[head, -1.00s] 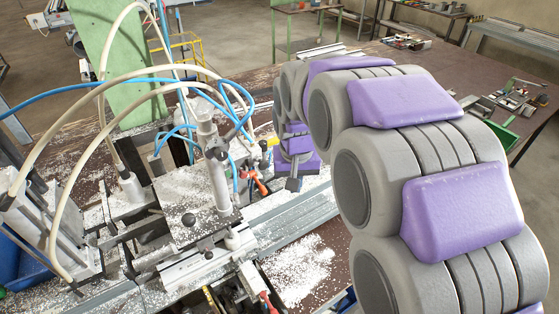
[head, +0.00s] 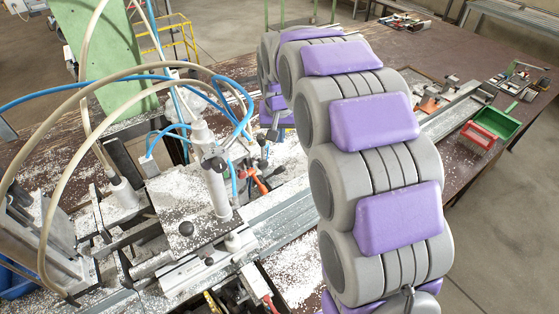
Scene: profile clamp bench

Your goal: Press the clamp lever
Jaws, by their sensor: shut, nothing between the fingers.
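The clamp bench carries a metal clamping fixture (head: 185,205) with an upright cylinder (head: 214,170). A small red-handled lever (head: 258,184) sticks out to the right of the cylinder. A second red handle (head: 268,302) shows low at the picture's bottom edge. I cannot tell for sure which is the clamp lever. My gripper (head: 272,134) hangs from the far end of my arm, shut and empty, pointing down. In the picture it is above and slightly right of the upper red lever, with a visible gap between them.
Blue and beige hoses (head: 130,75) arch over the fixture. A green panel (head: 105,60) stands behind it. Metal shavings cover the bench. A green and red tray (head: 490,125) and metal profiles lie on the bench (head: 440,85) at the right.

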